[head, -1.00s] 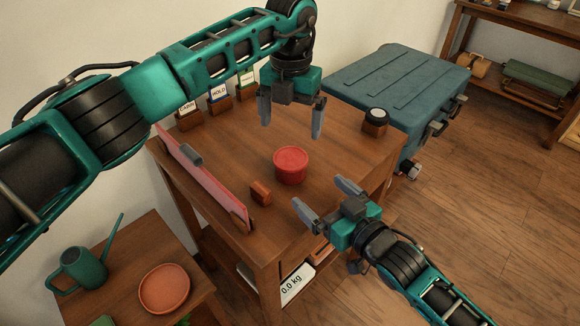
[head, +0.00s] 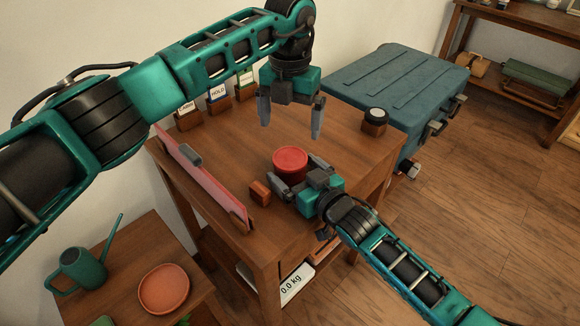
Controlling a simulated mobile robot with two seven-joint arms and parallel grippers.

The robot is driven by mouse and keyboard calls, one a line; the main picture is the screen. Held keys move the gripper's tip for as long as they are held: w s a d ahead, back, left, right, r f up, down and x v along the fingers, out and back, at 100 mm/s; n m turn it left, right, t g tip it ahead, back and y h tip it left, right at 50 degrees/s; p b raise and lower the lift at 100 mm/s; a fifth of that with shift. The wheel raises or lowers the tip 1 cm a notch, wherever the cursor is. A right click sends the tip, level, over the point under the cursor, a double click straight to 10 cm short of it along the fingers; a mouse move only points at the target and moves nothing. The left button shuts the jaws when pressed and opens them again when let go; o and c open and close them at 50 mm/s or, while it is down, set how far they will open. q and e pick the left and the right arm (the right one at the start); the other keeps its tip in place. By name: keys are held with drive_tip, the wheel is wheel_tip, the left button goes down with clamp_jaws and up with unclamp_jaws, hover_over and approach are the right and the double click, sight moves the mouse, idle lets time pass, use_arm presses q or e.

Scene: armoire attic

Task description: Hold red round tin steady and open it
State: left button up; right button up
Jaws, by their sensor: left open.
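The red round tin (head: 290,158) stands upright on the wooden table, with its lid on. My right gripper (head: 295,171) is low at the tin's front right side. One finger is at the tin's left front and the other at its right. I cannot tell whether the fingers press on it, and its lower front is partly hidden. My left gripper (head: 290,120) points down, open and empty, above the table and behind the tin. It is clear of the lid.
A small brown block (head: 260,192) lies left of the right gripper. A pink panel (head: 203,176) stands along the table's left edge. Labelled card holders (head: 219,103) stand at the back. A black-topped jar (head: 375,119) is at the right corner, near a blue chest (head: 395,85).

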sight(290, 158)
drive_tip(key=c, duration=1.5)
use_arm(q)
wheel_tip(290, 158, up, 4)
drive_tip(key=m, duration=1.6)
wheel_tip(290, 158, down, 12)
drive_tip(key=shift+c, duration=0.2)
drive_tip(key=c, duration=1)
